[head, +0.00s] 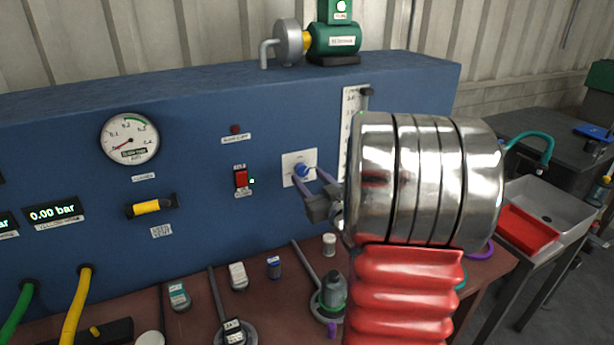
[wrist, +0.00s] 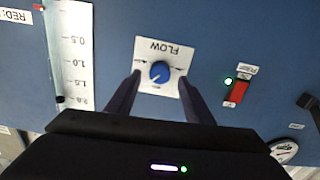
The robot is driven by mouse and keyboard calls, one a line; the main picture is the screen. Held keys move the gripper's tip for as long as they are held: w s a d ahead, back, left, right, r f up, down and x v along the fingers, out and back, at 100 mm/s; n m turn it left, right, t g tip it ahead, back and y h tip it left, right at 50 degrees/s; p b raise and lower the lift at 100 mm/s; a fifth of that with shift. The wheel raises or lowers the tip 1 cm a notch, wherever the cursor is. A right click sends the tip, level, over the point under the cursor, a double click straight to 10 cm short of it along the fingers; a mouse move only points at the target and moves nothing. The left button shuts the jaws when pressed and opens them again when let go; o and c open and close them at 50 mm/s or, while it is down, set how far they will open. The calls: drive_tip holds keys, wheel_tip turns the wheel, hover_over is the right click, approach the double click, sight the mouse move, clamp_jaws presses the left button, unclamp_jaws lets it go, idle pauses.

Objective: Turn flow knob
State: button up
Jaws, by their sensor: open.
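The flow knob (head: 303,171) is a round blue knob on a white plate (head: 290,161) on the blue panel. In the wrist view the blue knob (wrist: 159,72) sits at the middle of the plate, which reads FLOW upside down. My gripper (head: 312,184) is open in front of the knob. In the wrist view its two dark fingers (wrist: 160,86) lie to either side of the knob, with gaps between. I cannot tell whether the fingertips reach as deep as the knob. My metal wrist and red arm hide part of the panel to the right.
A red rocker switch (head: 241,178) with a green light is left of the plate. A scaled tube (head: 351,110) is to the right. A round gauge (head: 130,138) and a yellow-handled valve (head: 148,207) are further left. Bottles and stands (head: 331,290) stand on the bench below.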

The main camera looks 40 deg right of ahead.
drive_tip(key=v, duration=1)
drive_tip(key=shift+s, duration=0.4)
drive_tip(key=shift+a, duration=0.1)
drive_tip(key=w+a+g, duration=0.3)
drive_tip(key=a+g, duration=0.3)
drive_tip(key=a, duration=0.6)
drive_tip(key=s+a+n+g+y, duration=0.1)
drive_tip(key=s+a+g+y, duration=0.1)
drive_tip(key=s+a, duration=0.5)
drive_tip(key=s+a+n+g+y, duration=0.1)
drive_tip(key=s+a+g+y, duration=0.2)
drive_tip(key=s+a, duration=0.4)
drive_tip(key=a, duration=0.7)
drive_tip(key=shift+f+n+g, duration=0.3)
drive_tip(key=shift+g, duration=0.1)
